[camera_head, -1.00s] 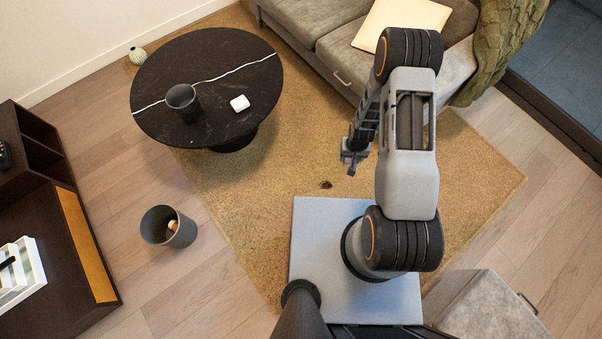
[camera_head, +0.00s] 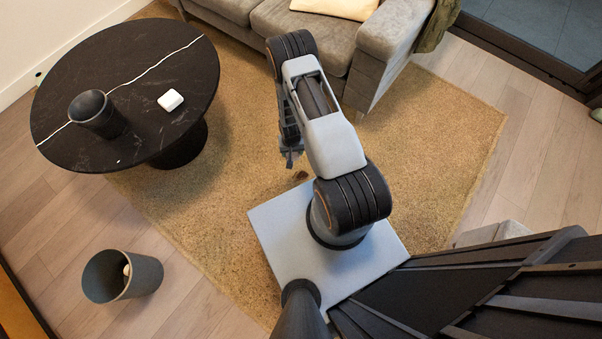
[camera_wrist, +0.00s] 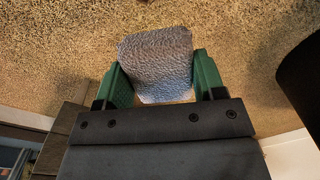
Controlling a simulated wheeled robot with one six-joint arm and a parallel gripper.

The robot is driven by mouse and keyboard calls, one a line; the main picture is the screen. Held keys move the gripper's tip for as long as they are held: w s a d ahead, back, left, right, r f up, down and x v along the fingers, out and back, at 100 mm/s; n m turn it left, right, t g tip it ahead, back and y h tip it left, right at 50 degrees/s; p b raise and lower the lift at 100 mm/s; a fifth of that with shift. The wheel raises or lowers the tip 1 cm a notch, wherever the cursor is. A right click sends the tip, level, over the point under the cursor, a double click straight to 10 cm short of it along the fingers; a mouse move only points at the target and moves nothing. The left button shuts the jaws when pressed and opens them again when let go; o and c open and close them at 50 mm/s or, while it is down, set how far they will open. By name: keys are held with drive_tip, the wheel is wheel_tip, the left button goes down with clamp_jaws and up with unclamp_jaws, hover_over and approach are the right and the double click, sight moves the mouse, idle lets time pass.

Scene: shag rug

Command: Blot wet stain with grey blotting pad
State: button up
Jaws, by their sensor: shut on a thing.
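A grey, rough-textured blotting pad (camera_wrist: 155,55) is between the green fingers of my gripper (camera_wrist: 162,75) in the wrist view. The fingers are shut on its two sides. In the head view my gripper (camera_head: 291,159) hangs over the tan rug, and the pad is too small to make out there. A small dark stain (camera_head: 301,175) lies on the rug just below and right of my gripper, close to the front edge of my base. The wrist view shows rug beyond the pad, but no clear stain.
A round black table (camera_head: 130,75) stands at the left, with a dark cup (camera_head: 97,115) and a white object (camera_head: 170,100) on it. A grey bin (camera_head: 125,278) is at lower left. A grey sofa (camera_head: 290,30) is behind. Open rug (camera_head: 235,190) lies between.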

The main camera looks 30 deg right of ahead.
sight(301, 177)
drive_tip(key=shift+s+d+f+m+b, duration=0.15)
drive_tip(key=shift+d+f+m+b, duration=0.4)
drive_tip(key=shift+f+b, duration=3.2)
drive_tip(key=shift+s+d+f+m+b, duration=0.2)
drive_tip(key=shift+d+f+m+b, duration=0.3)
drive_tip(key=shift+f+b, duration=3.25)
drive_tip(key=shift+s+d+f+m+b, duration=0.15)
drive_tip(key=shift+d+f+m+b, duration=0.8)
drive_tip(key=shift+f, duration=5.15)
drive_tip(key=shift+a+n+b, duration=0.35)
drive_tip(key=shift+n+b, duration=0.05)
drive_tip(key=shift+n, duration=0.1)
drive_tip(key=shift+f, duration=0.7)
drive_tip(key=shift+r, duration=0.15)
wheel_tip(301, 177, up, 7)
drive_tip(key=p, duration=0.5)
